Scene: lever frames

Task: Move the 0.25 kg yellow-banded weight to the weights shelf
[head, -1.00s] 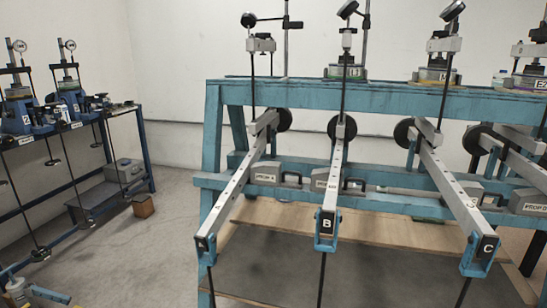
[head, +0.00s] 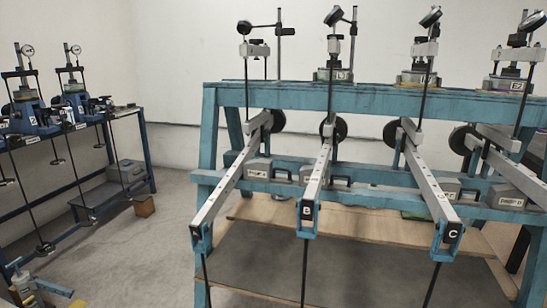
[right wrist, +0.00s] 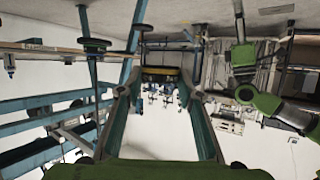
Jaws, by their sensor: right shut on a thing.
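In the right wrist view my right gripper (right wrist: 160,84) is shut on the weight (right wrist: 166,73), a dark piece with a yellow band between the fingertips. It is seen end-on, and its marking cannot be read. It is held clear of the floor. No shelf marked for weights can be made out. A wooden lower shelf (head: 345,218) with a grey surface runs under the blue frame in the head view.
The blue lever frame (head: 300,97) fills the right, with lever arms B (head: 307,208) and C (head: 452,232) jutting toward me. A second bench (head: 148,150) with gauges stands left. A small brown block (head: 144,206) lies on the floor. Grey floor (head: 150,255) between the benches is open.

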